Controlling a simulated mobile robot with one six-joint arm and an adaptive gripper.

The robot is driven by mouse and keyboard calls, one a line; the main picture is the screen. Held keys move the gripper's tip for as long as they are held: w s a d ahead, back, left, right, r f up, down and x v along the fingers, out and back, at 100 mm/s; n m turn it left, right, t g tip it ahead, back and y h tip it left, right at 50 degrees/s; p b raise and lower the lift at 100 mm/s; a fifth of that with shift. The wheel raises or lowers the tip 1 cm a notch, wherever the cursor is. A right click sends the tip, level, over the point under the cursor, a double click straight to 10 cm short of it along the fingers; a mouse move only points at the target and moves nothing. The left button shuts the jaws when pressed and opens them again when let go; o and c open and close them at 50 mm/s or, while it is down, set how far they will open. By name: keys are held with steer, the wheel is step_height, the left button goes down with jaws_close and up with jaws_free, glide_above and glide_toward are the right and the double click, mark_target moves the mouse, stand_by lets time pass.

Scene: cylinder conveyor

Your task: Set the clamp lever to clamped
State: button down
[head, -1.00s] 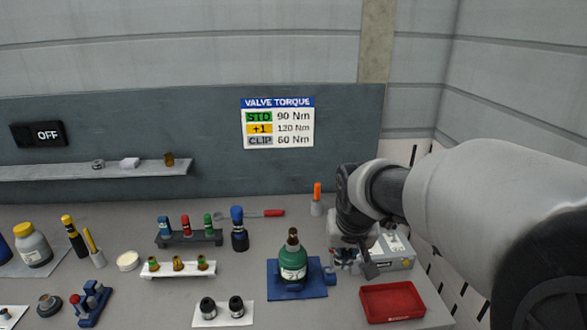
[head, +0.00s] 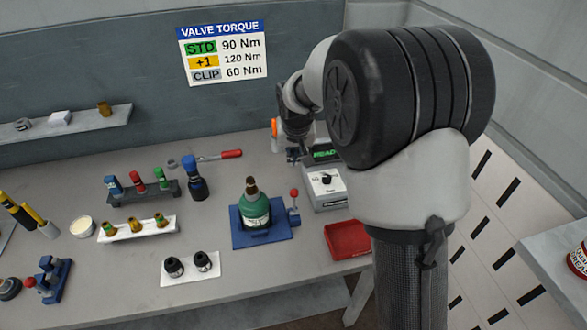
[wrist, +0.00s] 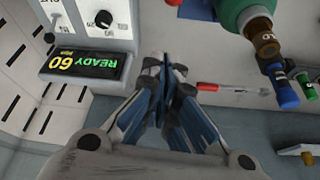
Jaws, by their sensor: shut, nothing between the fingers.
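A green cylinder (head: 256,208) with a brown neck stands in a blue fixture (head: 246,239). The clamp lever (head: 294,198), with a red ball knob, stands about upright at the fixture's right side. Another blue fixture (head: 48,278) with a red knob is at the far left. My gripper (head: 293,158) is beyond the green cylinder, near the controller box, apart from the lever. In the wrist view my gripper (wrist: 164,62) is shut and empty, fingertips together. The green cylinder (wrist: 236,12) shows at the top there, with a red knob (wrist: 174,2) cut by the edge.
A grey controller box (head: 326,190) sits right of the fixture; its display reads READY 60 in the wrist view (wrist: 83,66). A red tray (head: 347,238) is in front of it.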

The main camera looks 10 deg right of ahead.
mark_target(294, 202)
steer(key=a+b+x, duration=0.1)
steer(key=b+x, duration=0.1)
steer(key=x, duration=0.8)
steer(key=s, duration=0.4)
steer(key=shift+d, duration=0.2)
steer(key=shift+s+r, duration=0.1)
steer(key=shift+b, duration=0.4)
